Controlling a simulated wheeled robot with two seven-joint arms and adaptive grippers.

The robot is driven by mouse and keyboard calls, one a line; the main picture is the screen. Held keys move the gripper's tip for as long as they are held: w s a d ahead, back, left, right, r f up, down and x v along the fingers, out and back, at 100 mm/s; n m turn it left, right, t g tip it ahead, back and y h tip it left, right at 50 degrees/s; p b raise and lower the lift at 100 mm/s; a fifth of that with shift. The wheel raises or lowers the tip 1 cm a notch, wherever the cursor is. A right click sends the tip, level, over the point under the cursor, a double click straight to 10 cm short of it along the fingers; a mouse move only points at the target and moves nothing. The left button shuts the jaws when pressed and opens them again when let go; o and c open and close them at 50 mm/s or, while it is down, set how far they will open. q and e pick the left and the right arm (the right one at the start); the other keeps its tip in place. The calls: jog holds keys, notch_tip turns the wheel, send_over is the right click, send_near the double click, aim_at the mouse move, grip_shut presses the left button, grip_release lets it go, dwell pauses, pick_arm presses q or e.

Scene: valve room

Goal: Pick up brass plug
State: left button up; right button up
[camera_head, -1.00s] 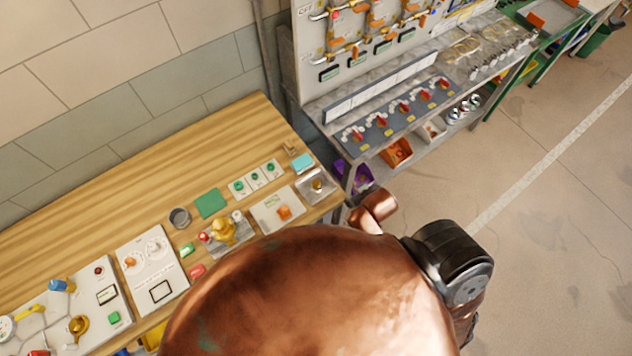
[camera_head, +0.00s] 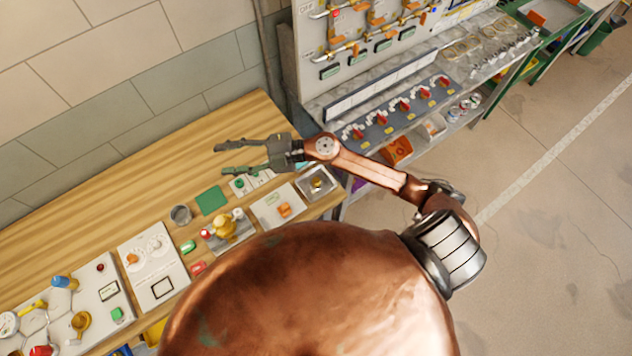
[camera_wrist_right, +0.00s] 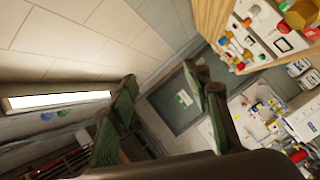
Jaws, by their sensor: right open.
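A small brass-coloured piece (camera_head: 317,183), which looks like the brass plug, sits in a square grey tray (camera_head: 328,190) at the right end of the wooden bench. It is too small to make out its shape. My right gripper (camera_head: 221,159) is above the bench, left of and beyond that tray in the head view, with its fingers pointing left. Its jaws are spread and empty; they also show apart in the right wrist view (camera_wrist_right: 163,85), facing walls and furniture. My left gripper is in neither view.
A larger brass fitting (camera_head: 224,228), a grey cup (camera_head: 180,215), a green pad (camera_head: 212,201) and a white plate with an orange block (camera_head: 284,210) stand on the bench (camera_head: 120,190). The back left of the bench is bare. A valve panel (camera_head: 370,40) rises behind.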

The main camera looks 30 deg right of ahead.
notch_tip(320, 180, down, 7)
jog(key=s+n+g+h, duration=0.2)
jog(key=g, duration=0.2)
jog(key=g+h, duration=0.5)
jog(key=h, duration=0.7)
send_near(316, 180)
jog(key=shift+a+f, duration=0.25)
jog(key=shift+f, duration=0.2)
jog(key=f+p, duration=0.1)
jog(key=f, duration=0.3)
jog(key=s+f+p, duration=0.1)
jog(key=f, duration=0.2)
jog(key=shift+s+a+f+p, duration=0.1)
jog(key=shift+a+p, duration=0.15)
jog(key=shift+p, duration=0.05)
jog(key=shift+f, duration=0.2)
jog(key=shift+c, duration=0.7)
